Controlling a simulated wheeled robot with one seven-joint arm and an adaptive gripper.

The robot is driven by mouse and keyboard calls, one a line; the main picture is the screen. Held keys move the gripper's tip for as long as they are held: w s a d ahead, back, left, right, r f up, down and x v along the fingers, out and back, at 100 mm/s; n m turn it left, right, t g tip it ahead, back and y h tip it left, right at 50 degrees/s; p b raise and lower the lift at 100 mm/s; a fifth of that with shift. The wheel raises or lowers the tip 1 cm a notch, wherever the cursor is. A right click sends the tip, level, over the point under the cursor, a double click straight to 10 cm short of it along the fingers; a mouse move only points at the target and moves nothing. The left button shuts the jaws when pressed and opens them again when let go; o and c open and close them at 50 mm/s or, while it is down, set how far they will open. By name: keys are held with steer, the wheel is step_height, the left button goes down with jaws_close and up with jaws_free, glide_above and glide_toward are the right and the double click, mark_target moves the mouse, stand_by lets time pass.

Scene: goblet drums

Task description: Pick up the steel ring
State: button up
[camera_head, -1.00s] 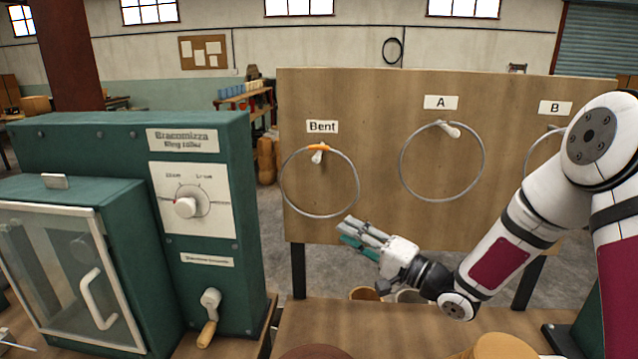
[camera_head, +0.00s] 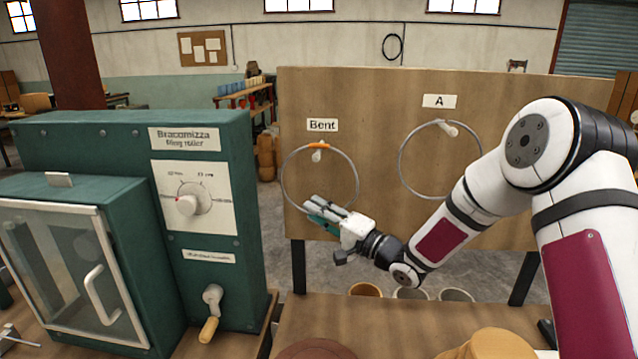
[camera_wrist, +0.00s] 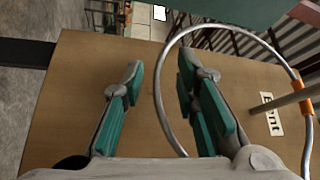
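A thin steel ring (camera_head: 282,178) with an orange mark at its top hangs on a peg under the "Bent" label (camera_head: 322,125) on the wooden board. A second steel ring (camera_head: 399,160) hangs under the "A" label (camera_head: 440,101). My gripper (camera_head: 312,205) is at the lower part of the Bent ring in the head view and hides some of it. In the wrist view my gripper (camera_wrist: 160,75) is open, and the Bent ring's wire (camera_wrist: 158,92) shows between the two fingers, nearer the right one. I cannot tell whether it touches.
The green ring roller machine (camera_head: 247,210) with a dial and crank stands at the left. The wooden board (camera_head: 380,225) stands behind the workbench (camera_head: 400,330).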

steer(key=shift+c, duration=0.3)
jaws_close()
steer(key=shift+r, duration=0.1)
steer(key=shift+r, duration=0.5)
step_height(320, 180, up, 2)
steer(key=shift+r+b, duration=0.15)
steer(key=shift+b, duration=0.2)
steer(key=s+d+r, duration=0.1)
steer(key=s+d, duration=0.1)
steer(key=s, duration=1.4)
steer(key=shift+d+r, duration=0.25)
steer(key=shift+d, duration=0.15)
